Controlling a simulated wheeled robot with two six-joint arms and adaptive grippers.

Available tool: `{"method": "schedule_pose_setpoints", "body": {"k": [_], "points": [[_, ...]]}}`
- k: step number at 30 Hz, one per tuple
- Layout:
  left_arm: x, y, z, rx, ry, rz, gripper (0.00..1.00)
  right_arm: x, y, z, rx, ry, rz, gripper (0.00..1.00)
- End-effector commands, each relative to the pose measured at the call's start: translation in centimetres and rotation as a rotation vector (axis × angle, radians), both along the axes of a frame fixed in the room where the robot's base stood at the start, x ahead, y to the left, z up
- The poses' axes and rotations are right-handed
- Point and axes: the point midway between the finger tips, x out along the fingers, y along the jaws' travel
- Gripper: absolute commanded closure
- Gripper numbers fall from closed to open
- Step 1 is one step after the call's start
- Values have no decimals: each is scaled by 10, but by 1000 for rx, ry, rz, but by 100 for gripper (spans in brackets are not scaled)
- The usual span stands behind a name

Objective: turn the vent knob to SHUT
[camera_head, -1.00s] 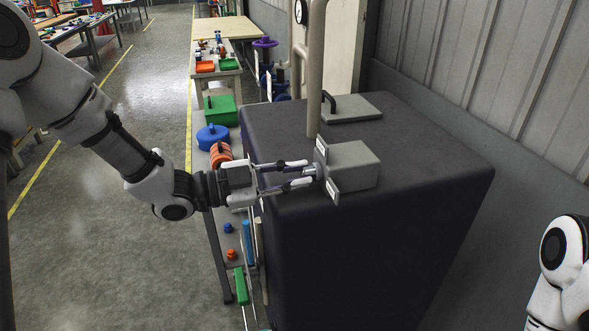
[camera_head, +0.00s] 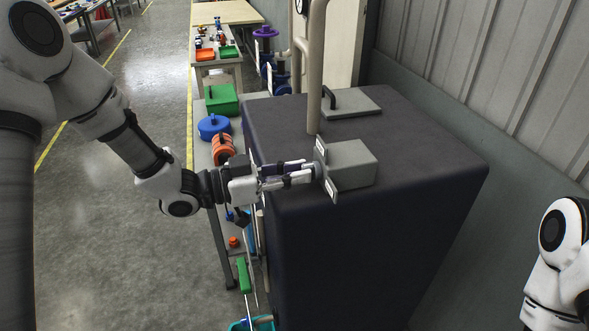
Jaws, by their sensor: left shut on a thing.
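The vent unit is a grey box (camera_head: 353,165) on the near left part of a big dark cabinet's top. An upright plate (camera_head: 328,179) with small pale labels at its top and bottom forms its left face. The label words are too small to read. My left gripper (camera_head: 311,173) reaches in level from the left, its fingertips at this plate. Its fingers are close together, shut on the vent knob, which they almost wholly hide. I cannot tell which way the knob points. My right arm shows at the right edge; its gripper is out of the picture.
The dark cabinet (camera_head: 420,170) carries a beige pipe (camera_head: 315,80) rising just behind the vent unit and a grey hatch (camera_head: 355,103) with a black handle. A ribbed wall stands at the right. A bench at the left holds a green box (camera_head: 222,99) and a blue lidded pot (camera_head: 213,127).

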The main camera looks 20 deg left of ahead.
Motion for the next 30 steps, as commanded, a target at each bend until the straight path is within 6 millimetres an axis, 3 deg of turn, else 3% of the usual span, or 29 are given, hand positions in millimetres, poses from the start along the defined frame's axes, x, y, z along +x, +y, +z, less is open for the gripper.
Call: {"method": "schedule_pose_setpoints", "body": {"k": [11,12,23,30], "points": [[0,0,0,-4,4,1,100,0,0,0,0,0,0,38],[0,0,0,-4,4,1,71,0,0,0,0,0,0,38],[-1,3,1,-6,3,3,71,0,0,0,0,0,0,38],[-19,32,2,-12,2,6,71,0,0,0,0,0,0,38]]}}
